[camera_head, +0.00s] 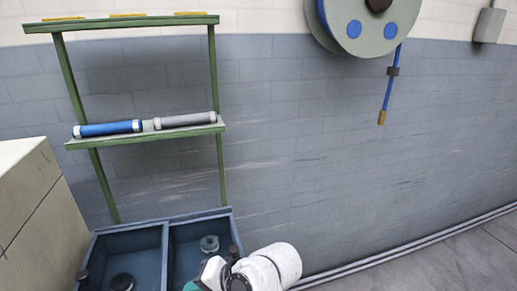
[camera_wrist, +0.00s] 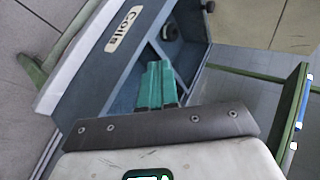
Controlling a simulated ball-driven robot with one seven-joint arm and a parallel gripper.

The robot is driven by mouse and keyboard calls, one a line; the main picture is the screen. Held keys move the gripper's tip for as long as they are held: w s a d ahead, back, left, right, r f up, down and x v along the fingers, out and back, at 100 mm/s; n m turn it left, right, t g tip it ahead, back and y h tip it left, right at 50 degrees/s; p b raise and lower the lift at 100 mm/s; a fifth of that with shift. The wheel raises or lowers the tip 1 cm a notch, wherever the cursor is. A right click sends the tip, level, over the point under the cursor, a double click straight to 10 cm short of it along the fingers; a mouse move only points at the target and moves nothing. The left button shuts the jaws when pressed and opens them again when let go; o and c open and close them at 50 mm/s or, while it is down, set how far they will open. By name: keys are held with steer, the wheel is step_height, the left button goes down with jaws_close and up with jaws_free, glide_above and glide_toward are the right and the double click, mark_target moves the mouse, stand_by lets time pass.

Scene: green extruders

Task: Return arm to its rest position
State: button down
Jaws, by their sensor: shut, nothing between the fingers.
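My gripper (camera_wrist: 158,66) shows in the wrist view as two teal fingers pressed together, with nothing between them. In the head view my white arm comes in at the bottom centre, in front of the right part of the same blue bin (camera_head: 166,232). Only a small teal piece of the gripper shows there, at the bottom edge.
A green rack (camera_head: 150,141) stands behind the bin. Its shelf holds a blue tube (camera_head: 108,129) and a grey tube (camera_head: 185,120). Round dark parts lie in the bin. A beige block (camera_head: 35,200) is at left. A hose reel (camera_head: 362,25) hangs on the wall. Floor at right is clear.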

steer(key=s+d+f+h, duration=0.2)
steer(key=s+d+f, duration=0.15)
steer(key=d, duration=0.45)
steer(key=s+d+f+h, duration=0.2)
steer(key=s+d+f, duration=0.1)
steer(key=d+f, duration=0.3)
steer(key=s+d+f+h, duration=0.2)
steer(key=s+d+f, duration=0.15)
steer(key=d, duration=0.55)
steer(key=s+d+f+h, duration=0.1)
steer(key=s+d+h, duration=0.1)
steer(key=s+d, duration=0.6)
steer(key=s+d+f+n+g+h, duration=0.1)
steer(key=s+d+f+h, duration=0.1)
steer(key=s+d, duration=0.7)
steer(key=shift+s+d+n+h, duration=0.25)
steer(key=shift+s+n+h, duration=0.05)
steer(key=shift+s, duration=0.8)
